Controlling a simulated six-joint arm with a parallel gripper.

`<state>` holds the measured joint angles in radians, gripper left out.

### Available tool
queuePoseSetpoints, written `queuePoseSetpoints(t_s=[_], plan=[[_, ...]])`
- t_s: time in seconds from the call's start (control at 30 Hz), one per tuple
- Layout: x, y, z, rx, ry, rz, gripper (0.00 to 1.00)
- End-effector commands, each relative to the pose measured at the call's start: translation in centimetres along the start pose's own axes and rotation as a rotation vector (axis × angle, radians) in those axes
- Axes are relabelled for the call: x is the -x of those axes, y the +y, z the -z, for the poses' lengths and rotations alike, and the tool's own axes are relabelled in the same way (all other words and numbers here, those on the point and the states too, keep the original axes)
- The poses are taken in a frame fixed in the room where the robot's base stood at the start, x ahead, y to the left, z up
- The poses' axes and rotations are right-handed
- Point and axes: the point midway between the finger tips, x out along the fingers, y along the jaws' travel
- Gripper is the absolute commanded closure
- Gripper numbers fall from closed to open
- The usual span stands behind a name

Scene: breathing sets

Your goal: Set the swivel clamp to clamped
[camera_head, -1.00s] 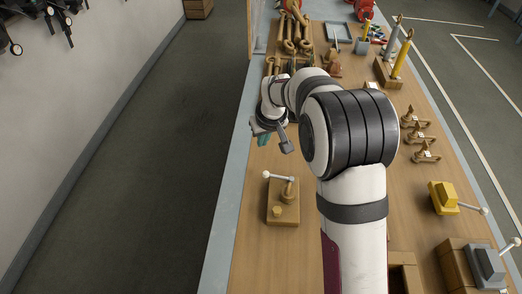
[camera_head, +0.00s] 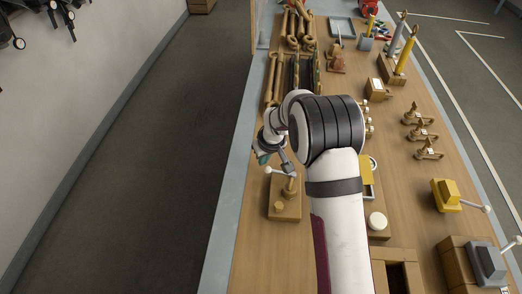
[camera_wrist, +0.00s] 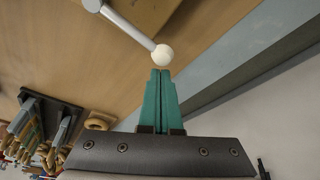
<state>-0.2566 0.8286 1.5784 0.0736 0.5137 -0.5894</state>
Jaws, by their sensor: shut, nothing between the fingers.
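What looks like the swivel clamp (camera_head: 284,207) is a brown block on the bench with an upright post, a short round stud and a grey lever arm ending in a white ball (camera_head: 268,170). The lever points left, toward the bench edge. In the wrist view the lever's white ball (camera_wrist: 163,54) is just beyond the fingertips, and part of the block (camera_wrist: 140,12) shows at the top. My gripper (camera_head: 262,158) has teal fingers that are shut and empty, close to the ball. The wrist view shows the fingers (camera_wrist: 160,72) together; whether they touch the ball I cannot tell.
Several small brown clamps (camera_head: 420,135) stand to the right. A yellow lever box (camera_head: 446,195) and a grey one (camera_head: 489,263) are at the right edge. The bench in front of the block is clear.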

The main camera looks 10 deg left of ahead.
Motion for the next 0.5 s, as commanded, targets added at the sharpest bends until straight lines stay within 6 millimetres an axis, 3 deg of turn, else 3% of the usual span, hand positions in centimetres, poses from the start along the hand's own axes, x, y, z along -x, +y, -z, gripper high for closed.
queuePoseSetpoints(t_s=[0.5], plan=[[0.65,-0.08,-1.13,0.000,0.000,0.000,1.00]])
